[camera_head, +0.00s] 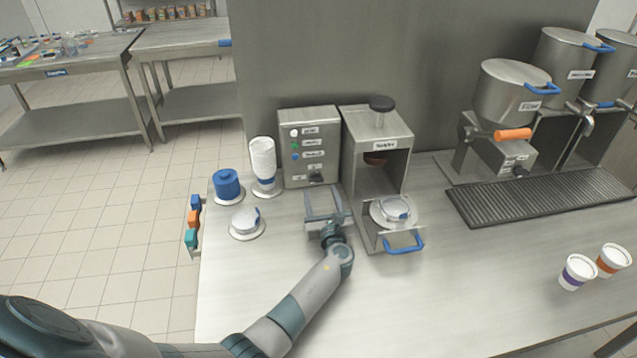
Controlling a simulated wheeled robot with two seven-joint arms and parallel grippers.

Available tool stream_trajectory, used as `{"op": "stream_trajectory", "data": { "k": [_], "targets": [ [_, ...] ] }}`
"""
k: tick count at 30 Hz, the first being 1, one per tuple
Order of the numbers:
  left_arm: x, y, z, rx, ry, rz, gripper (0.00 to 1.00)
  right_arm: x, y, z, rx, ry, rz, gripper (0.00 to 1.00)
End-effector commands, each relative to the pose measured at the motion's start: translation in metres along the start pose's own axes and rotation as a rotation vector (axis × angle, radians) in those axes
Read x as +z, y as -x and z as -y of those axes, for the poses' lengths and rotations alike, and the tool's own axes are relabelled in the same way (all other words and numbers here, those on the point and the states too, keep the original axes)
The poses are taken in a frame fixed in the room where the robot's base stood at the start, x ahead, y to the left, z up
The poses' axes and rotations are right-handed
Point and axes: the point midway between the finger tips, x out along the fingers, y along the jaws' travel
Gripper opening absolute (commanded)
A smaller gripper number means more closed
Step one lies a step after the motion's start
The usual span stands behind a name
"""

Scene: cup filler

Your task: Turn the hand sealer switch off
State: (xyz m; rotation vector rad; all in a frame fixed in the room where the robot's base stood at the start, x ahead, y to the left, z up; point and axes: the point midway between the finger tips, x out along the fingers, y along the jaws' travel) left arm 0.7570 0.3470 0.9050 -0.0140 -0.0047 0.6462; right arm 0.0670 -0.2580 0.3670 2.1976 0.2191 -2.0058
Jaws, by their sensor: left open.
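The hand sealer (376,165) is a grey metal machine with a black knob on top and a blue-handled tray at its front. Its control box (309,170) stands at its left, with small coloured lights on the front and a black switch (316,178) low on the right. The switch's position is too small to tell. My left gripper (323,192) is open and empty, its fingers pointing at the box just below and in front of the switch. I cannot tell whether it touches the box. My right gripper does not show.
A stack of white cups (263,163), a blue container (227,184) and a round lidded piece (246,221) stand left of the box. A drip grate (540,197) lies below the steel pots (513,90). The front middle counter is clear.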

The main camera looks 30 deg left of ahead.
Motion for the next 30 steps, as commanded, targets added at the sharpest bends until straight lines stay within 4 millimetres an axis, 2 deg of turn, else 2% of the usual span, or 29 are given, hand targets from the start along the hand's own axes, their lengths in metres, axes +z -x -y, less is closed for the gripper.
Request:
{"op": "stream_trajectory", "data": {
  "k": [1,4,9,15,21,30],
  "targets": [
    [0.003,0.012,0.001,-0.002,0.000,-0.003,0.56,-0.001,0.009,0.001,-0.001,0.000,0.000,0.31],
    [0.003,0.032,0.000,-0.001,0.002,-0.003,0.56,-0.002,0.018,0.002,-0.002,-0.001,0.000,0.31],
    [0.002,0.067,0.000,0.000,0.002,-0.003,0.56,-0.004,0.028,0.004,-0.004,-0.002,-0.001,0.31],
    [0.001,0.098,0.000,0.000,0.002,-0.002,0.56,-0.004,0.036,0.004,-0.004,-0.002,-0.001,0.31],
    [0.001,0.113,0.000,0.000,0.002,0.000,0.56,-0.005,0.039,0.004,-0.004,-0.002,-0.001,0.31],
    [0.000,0.116,0.000,0.000,0.002,0.000,0.56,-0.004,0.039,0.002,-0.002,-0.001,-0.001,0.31]
  ]
}}
